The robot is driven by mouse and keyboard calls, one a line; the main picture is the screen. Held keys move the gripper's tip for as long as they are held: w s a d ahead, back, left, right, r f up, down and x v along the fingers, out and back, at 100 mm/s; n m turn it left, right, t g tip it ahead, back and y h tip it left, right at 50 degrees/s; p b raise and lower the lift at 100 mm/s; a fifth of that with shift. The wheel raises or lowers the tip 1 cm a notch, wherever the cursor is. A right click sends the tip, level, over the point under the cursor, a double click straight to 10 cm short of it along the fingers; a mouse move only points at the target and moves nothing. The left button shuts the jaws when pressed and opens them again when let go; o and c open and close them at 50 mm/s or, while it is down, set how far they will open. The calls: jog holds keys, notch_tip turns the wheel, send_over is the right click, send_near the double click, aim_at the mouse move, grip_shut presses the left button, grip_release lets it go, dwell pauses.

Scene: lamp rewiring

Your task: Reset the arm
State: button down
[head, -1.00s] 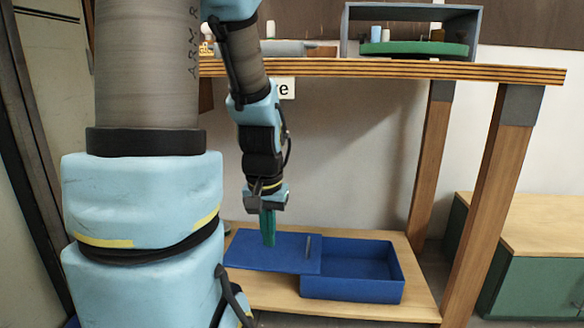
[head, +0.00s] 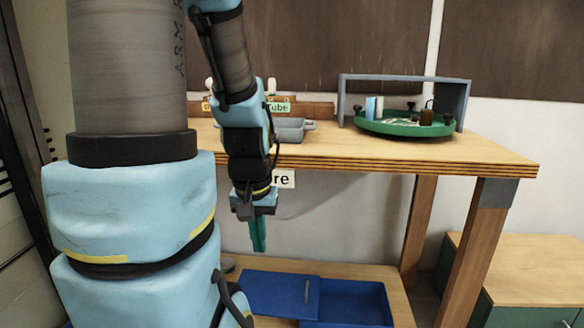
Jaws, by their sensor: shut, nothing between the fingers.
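My gripper (head: 258,234) hangs below the black and blue wrist of my arm, in front of the wooden table. Its green fingers point down and are shut with nothing between them. It is above and slightly left of the blue box (head: 352,299) on the lower shelf, and apart from it. The box's blue lid (head: 278,293) lies to the left, partly over the box, with a small grey handle.
On the tabletop (head: 420,150) stand a grey tray (head: 290,130) and a green turntable (head: 390,127) with small items under a grey frame (head: 462,95). A sign hangs under the table edge. A green cabinet (head: 530,310) stands at the right.

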notch_tip(320, 180, up, 16)
jog(key=p, duration=1.3)
jog(key=shift+f, duration=0.15)
